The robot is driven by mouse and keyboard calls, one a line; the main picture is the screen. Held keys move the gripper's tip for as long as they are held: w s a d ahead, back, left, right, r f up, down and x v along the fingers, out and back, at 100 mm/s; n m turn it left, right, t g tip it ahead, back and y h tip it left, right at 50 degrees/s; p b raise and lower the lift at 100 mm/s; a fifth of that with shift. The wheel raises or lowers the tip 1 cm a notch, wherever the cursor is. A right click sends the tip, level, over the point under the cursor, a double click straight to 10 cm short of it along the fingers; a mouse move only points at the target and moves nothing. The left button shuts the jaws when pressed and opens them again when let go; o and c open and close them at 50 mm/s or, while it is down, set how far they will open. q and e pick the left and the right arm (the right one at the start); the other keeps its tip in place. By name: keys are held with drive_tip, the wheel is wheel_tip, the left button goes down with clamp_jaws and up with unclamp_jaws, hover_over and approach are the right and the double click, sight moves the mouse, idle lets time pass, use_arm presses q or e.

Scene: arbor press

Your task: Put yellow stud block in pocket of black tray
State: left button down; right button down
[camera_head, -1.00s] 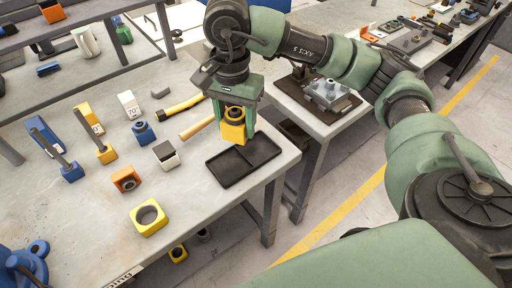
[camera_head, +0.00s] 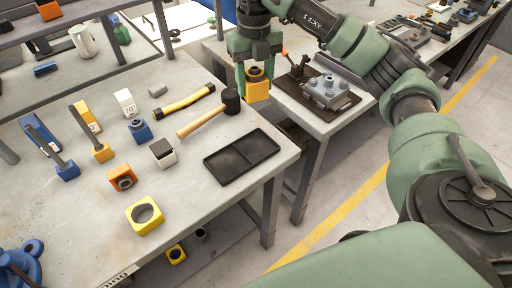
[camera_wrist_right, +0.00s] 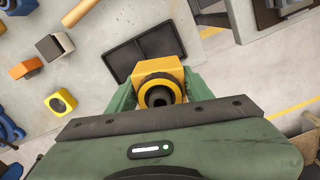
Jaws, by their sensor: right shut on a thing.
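My right gripper (camera_head: 257,84) is shut on the yellow stud block (camera_head: 258,91), which has a dark round stud on top. In the head view it hangs above and behind the black tray, near the gap between the two tables. In the right wrist view the yellow stud block (camera_wrist_right: 161,84) sits between the green fingers. The black tray (camera_head: 211,172) lies flat near the table's right edge, with two empty pockets. It also shows in the right wrist view (camera_wrist_right: 110,61), just beyond the block. My left gripper is not in view.
A mallet (camera_head: 208,113) lies just behind the tray. A yellow ring block (camera_head: 145,215), an orange block (camera_head: 121,178), a white-and-black block (camera_head: 164,153) and a blue stud block (camera_head: 142,131) stand to the left. A grey fixture (camera_head: 331,91) is on the other table.

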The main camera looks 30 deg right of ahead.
drive_tip(key=shift+w+d+m, duration=0.1)
drive_tip(key=shift+d+m, duration=0.1)
drive_tip(key=shift+m, duration=0.2)
drive_tip(key=shift+f, duration=0.2)
wheel_tip(320, 180, down, 14)
drive_tip(key=shift+f+p, duration=0.2)
drive_tip(key=shift+p, duration=0.3)
drive_tip(key=shift+f+p, duration=0.45)
drive_tip(key=shift+f, duration=2.05)
